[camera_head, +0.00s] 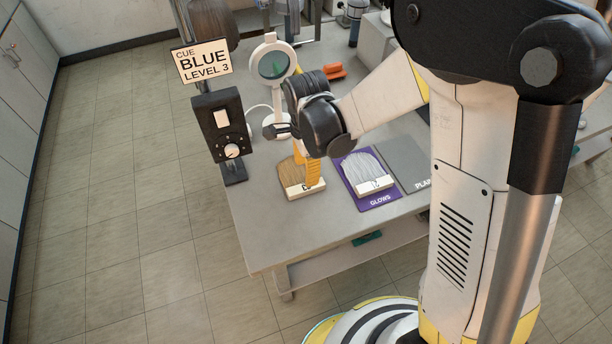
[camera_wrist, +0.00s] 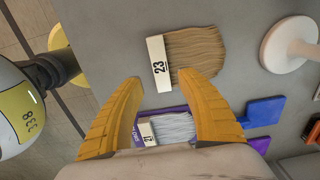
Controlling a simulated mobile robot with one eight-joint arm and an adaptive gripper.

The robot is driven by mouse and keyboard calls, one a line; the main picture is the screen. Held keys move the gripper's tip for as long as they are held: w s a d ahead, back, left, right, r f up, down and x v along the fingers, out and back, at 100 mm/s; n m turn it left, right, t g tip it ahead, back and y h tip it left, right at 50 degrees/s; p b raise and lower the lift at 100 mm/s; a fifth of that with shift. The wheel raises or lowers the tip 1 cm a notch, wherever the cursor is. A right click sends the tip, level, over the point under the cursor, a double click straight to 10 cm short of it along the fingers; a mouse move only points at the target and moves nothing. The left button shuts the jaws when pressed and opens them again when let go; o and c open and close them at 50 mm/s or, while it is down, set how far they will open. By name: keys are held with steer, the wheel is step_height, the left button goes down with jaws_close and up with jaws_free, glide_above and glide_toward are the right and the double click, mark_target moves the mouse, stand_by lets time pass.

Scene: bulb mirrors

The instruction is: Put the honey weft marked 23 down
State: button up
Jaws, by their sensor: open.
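The honey weft marked 23 (camera_wrist: 196,52) lies flat on the grey table, its hair spread out from a white tag strip. In the head view the honey weft (camera_head: 292,172) lies near the table's left front, partly hidden by my gripper. My gripper (camera_wrist: 162,84) is open, with nothing between its orange fingers. In the wrist view the tag lies just beyond the fingertips, apart from them. In the head view my gripper (camera_head: 312,170) is above the right side of this weft.
A white weft (camera_head: 364,168), tagged 21 in the wrist view, lies on the purple GLOWS mat (camera_head: 381,201). A grey mat (camera_head: 408,163) is to its right. A round white-framed mirror or lens on a stand (camera_head: 272,62) and a black knob box (camera_head: 222,125) stand behind. A sign (camera_head: 202,62) reads BLUE LEVEL 3.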

steer(key=s+d+r+n+t+p, duration=0.1)
steer(key=s+d+r+n, duration=0.15)
steer(key=r, duration=0.45)
steer(key=s+d+r+n+t, duration=0.1)
steer(key=d+r+n+t, duration=0.2)
steer(key=r, duration=0.5)
steer(key=s+d+r+n+t, duration=0.3)
steer(key=s+d+r+n, duration=0.3)
steer(key=s+d+n, duration=0.2)
steer(key=shift+s+d+n, duration=0.25)
steer(key=shift+d+n, duration=0.1)
steer(key=shift+n, duration=0.3)
stand_by(0.5)
